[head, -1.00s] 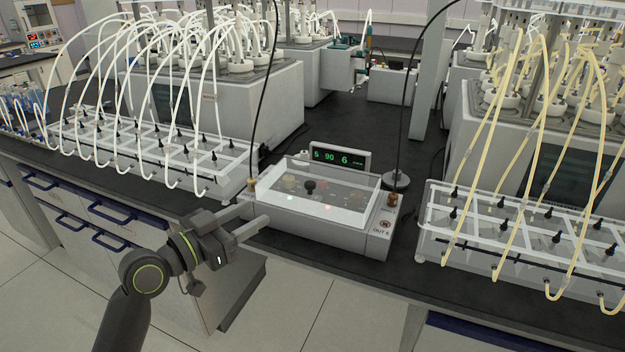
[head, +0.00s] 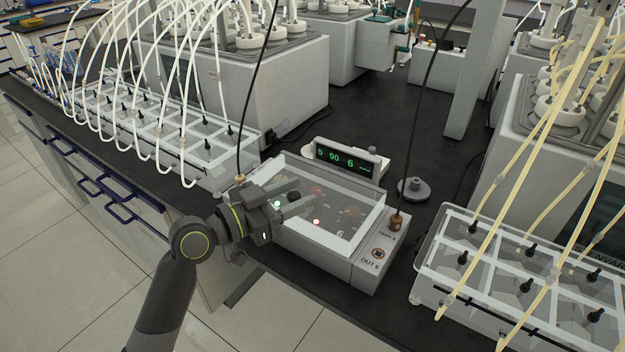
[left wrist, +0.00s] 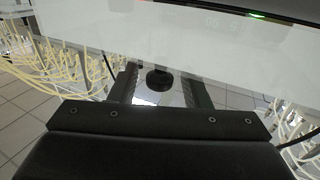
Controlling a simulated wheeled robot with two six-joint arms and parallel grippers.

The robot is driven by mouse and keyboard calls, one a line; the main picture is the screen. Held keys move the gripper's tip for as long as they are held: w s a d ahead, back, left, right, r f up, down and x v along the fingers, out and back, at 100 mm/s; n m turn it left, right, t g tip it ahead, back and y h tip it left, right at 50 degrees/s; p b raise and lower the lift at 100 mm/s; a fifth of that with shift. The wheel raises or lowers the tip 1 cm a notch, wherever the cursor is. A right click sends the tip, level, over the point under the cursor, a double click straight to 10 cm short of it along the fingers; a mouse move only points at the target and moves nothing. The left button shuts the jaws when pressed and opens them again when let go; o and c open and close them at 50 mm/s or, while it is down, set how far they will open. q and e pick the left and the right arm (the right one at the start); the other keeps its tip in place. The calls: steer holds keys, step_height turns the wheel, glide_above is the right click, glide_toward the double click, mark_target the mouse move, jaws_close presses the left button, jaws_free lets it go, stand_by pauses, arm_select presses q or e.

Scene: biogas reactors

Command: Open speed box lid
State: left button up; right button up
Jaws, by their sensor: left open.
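The speed box (head: 318,252) is a pale grey unit on the black bench, with a clear, white-edged lid (head: 348,194) that looks shut. Knobs and small lights show through the lid. A raised display (head: 343,159) with green digits stands behind it. In the left wrist view, a black knob (left wrist: 159,79) shows between the fingertips, below a pale translucent panel (left wrist: 170,35). My right gripper is not in view.
Clear trays with white tubes (head: 150,122) stand left, and one with yellow tubes (head: 530,275) stands right. A black cable rises from each side of the box. A round grey weight-like piece (head: 414,190) sits behind it. The dark bench between the reactors is mostly free.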

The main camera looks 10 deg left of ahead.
arm_select(q)
steer(key=shift+w+d, duration=0.1)
steer(key=shift+w, duration=0.05)
steer(key=shift+s, duration=0.2)
steer(key=shift+c, duration=1.3)
jaws_close()
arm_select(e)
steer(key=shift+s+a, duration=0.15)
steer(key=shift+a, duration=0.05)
arm_select(q)
steer(key=shift+r, duration=0.1)
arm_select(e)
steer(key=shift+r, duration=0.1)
